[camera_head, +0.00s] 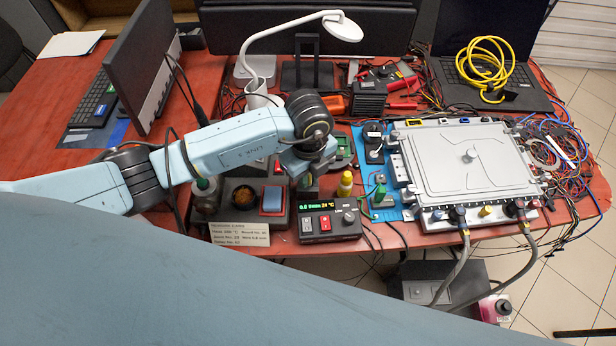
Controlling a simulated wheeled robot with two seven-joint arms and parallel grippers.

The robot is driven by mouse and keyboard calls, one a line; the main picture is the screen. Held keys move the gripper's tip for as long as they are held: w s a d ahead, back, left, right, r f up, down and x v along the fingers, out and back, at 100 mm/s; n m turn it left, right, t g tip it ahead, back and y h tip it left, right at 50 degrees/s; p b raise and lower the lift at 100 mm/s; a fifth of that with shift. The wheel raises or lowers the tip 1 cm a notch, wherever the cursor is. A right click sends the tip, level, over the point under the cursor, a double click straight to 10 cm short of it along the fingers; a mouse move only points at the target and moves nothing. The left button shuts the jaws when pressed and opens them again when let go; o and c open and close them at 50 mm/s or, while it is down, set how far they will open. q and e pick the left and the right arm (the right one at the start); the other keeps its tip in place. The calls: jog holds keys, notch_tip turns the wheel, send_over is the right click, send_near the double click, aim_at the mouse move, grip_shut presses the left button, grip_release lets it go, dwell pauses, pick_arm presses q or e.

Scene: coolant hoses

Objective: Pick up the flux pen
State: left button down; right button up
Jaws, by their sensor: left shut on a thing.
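My left gripper (309,172) is beside the back edge of the small control box, pointing down. It is shut on a slim, greenish thing that looks like the flux pen (308,184). Most of that thing is hidden by the gripper and wrist, and I cannot tell whether its lower end is clear of the surface. My right gripper is not in view.
A yellow-capped bottle (345,184) stands close right of the gripper, behind the control box (330,222) with its lit display. A soldering station with a blue sponge (272,199) is at left. A large grey metal unit (465,160) with hoses fills the right.

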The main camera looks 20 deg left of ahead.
pick_arm(q)
notch_tip(320, 180, up, 10)
jog(key=shift+r+p, duration=0.1)
jog(key=shift+p, duration=0.4)
